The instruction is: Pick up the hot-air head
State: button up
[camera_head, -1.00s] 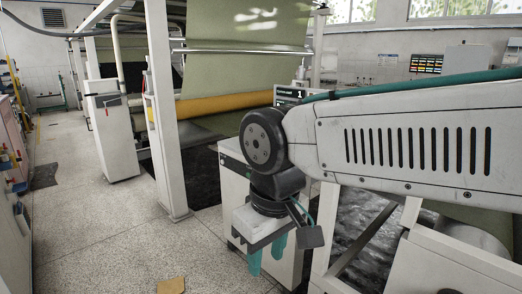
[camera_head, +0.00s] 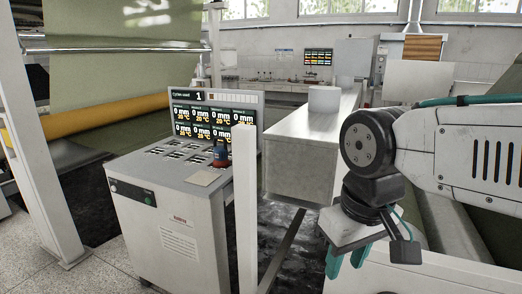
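My gripper (camera_head: 347,262) is at the lower right of the head view, pointing down. Its two teal fingers are apart, with nothing seen between them. I cannot tell for sure which thing is the hot-air head. A small red and blue item (camera_head: 221,154) stands upright on the console top, left of my gripper and well apart from it. A pale block (camera_head: 324,99) sits on a long metal housing behind my gripper. Neither is touched by my gripper.
The console (camera_head: 173,213) carries a display (camera_head: 203,123) reading "Cycles used 1" and a flat tan piece (camera_head: 203,177). A white post (camera_head: 244,210) stands between the console and my gripper. The metal housing (camera_head: 301,165) is behind the post. Open floor (camera_head: 108,276) lies at lower left.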

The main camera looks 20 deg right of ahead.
aim_at(221, 160)
jog(key=u, duration=1.85)
jog(key=i, duration=2.25)
jog(key=z, duration=3.3)
jog(key=i, duration=0.15)
